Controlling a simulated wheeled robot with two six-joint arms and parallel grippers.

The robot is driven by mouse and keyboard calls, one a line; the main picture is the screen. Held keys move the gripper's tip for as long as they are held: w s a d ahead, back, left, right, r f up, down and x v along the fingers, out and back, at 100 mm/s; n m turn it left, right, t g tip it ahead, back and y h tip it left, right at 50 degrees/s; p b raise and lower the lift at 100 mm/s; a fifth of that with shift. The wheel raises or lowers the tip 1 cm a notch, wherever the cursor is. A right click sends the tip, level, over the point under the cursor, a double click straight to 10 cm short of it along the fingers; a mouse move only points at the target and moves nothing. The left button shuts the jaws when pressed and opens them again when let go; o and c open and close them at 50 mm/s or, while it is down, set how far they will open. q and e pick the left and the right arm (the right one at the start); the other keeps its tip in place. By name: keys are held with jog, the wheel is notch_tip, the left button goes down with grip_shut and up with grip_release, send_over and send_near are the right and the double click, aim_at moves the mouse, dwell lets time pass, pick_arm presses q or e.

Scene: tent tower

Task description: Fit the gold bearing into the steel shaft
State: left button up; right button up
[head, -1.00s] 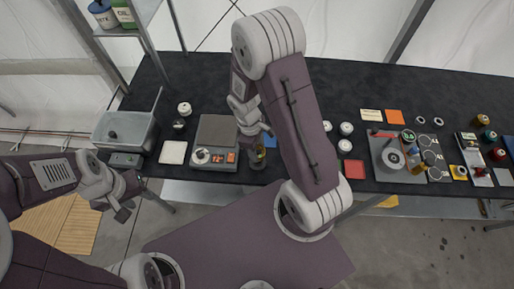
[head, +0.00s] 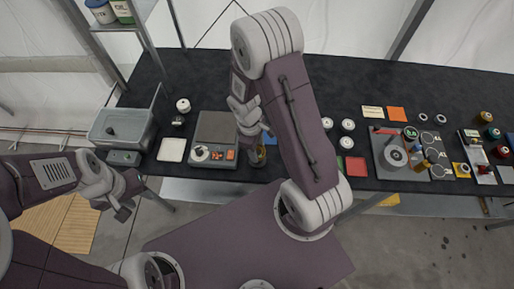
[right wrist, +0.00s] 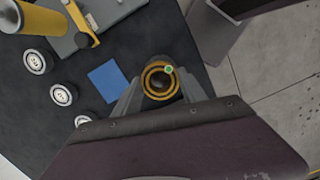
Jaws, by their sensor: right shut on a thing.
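My right gripper (right wrist: 160,90) is shut on a gold ring-shaped piece, which I take as the gold bearing (right wrist: 147,80). The ring lies between the two fingers, with a dark centre and a small green dot on its rim. In the head view the gold bearing (head: 260,153) shows just below my right gripper (head: 255,143), with a dark round part under it near the bench's front edge. I cannot single out the steel shaft; my right arm hides part of the bench. My left gripper (head: 123,209) hangs in front of the bench, away from everything; its jaws are too small to read.
White round caps (head: 348,125) and a grey plate fixture (head: 385,147) are to the right.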

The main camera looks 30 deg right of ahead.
jog(key=shift+f+b, duration=0.4)
jog(key=shift+f, duration=0.15)
jog(key=o, duration=1.5)
jog(key=shift+o, duration=0.2)
notch_tip(320, 180, up, 9)
jog(key=w, duration=0.1)
jog(key=shift+a, duration=0.45)
